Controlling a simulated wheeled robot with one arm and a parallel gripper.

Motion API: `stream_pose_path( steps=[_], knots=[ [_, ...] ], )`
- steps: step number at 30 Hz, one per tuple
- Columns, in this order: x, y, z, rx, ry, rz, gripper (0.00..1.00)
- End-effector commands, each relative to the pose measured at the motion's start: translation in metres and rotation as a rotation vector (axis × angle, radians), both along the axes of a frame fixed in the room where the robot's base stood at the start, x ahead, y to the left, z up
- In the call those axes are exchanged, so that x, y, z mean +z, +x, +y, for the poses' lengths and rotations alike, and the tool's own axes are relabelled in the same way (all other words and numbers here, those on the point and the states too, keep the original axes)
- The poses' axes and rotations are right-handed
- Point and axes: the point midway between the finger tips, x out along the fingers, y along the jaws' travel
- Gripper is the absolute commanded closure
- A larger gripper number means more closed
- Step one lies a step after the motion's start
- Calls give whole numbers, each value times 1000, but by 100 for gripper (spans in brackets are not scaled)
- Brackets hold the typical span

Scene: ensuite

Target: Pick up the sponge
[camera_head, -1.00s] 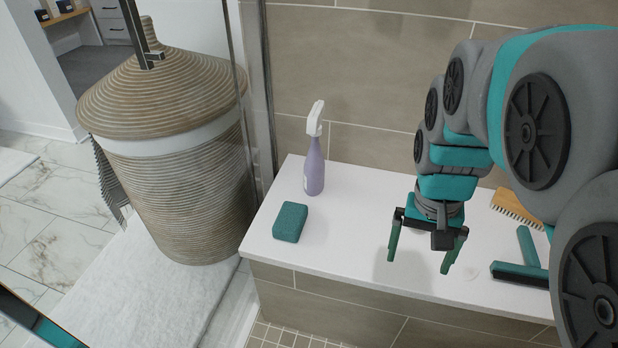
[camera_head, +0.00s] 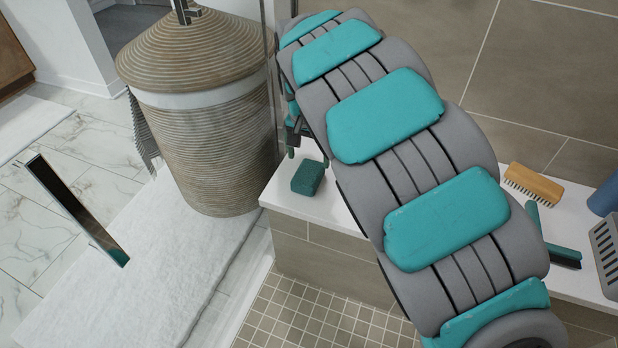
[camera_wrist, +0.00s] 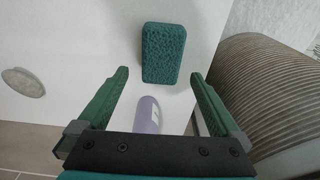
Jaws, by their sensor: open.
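The sponge (camera_head: 308,178) is a dark teal block lying on the left end of the white bench (camera_head: 298,205). In the wrist view the sponge (camera_wrist: 163,53) lies flat beyond the fingertips, in line with the gap between them and slightly right of its middle. My gripper (camera_wrist: 160,82) is open and empty, apart from the sponge. In the head view my arm covers most of my gripper; a finger (camera_head: 291,153) shows just above and left of the sponge.
A purple bottle (camera_wrist: 148,115) shows between my fingers in the wrist view; my arm hides it in the head view. A wicker basket (camera_head: 205,150) stands left of the bench. A wooden brush (camera_head: 533,184) and a teal squeegee (camera_head: 562,256) lie at right.

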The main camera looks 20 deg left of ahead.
Motion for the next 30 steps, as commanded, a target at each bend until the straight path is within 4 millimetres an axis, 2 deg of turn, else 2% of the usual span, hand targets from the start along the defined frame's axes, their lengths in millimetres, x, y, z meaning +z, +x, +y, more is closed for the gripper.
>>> stream_pose_path(
  steps=[4, 11, 19, 26, 30],
  knots=[
    [-17, 0, -1, -2, -4, 7, 0],
    [-35, 2, 0, -1, -3, 5, 0],
    [-70, 5, 3, 1, -3, 3, 0],
    [-74, 6, 3, 1, -2, 2, 0],
    [-74, 6, 2, 0, -3, 2, 14]
  ],
)
